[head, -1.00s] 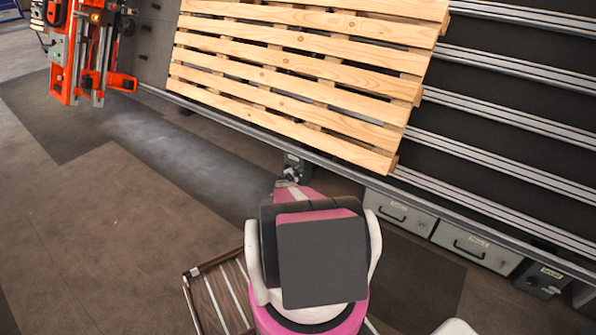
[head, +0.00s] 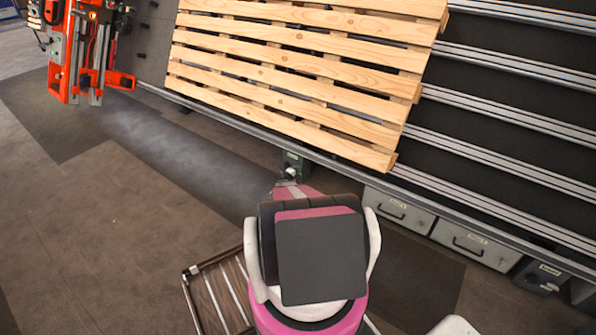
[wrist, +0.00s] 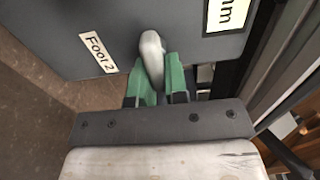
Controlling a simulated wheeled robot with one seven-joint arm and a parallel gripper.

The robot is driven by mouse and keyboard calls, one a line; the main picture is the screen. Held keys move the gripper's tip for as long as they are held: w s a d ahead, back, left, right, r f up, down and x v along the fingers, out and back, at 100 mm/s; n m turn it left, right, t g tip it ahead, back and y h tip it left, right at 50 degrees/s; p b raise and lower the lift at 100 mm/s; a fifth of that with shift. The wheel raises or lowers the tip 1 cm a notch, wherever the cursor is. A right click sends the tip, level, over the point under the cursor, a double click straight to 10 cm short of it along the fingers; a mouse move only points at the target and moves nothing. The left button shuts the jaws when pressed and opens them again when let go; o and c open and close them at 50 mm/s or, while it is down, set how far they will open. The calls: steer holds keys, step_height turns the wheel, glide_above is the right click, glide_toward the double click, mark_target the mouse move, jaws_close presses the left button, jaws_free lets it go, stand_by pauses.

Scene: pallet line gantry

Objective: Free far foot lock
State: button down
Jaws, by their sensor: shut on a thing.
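A dark grey foot box labelled "Foot 2" (wrist: 97,53) fills the top of the wrist view. A pale, rounded lock lever (wrist: 151,50) stands out from its face. My gripper (wrist: 156,82) has its two green fingers shut on the lever's lower part. In the head view the foot box (head: 296,162) sits under the edge of the pallet line, and my gripper is small and partly hidden at the end of my pink and white arm. The lever's lower end is hidden between the fingers.
A wooden pallet (head: 290,85) lies on the line above. Grey drawers (head: 470,244) and another dark foot box (head: 540,275) are to the right under the line's edge. An orange machine (head: 85,50) stands at the far left. The floor at left is open.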

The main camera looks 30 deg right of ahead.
steer(key=shift+a, duration=0.1)
stand_by(0.3)
steer(key=c, duration=1.1)
jaws_free()
steer(key=v, duration=1)
steer(key=shift+s+a+f, duration=0.1)
steer(key=shift+s+a, duration=0.15)
steer(key=shift+a, duration=0.05)
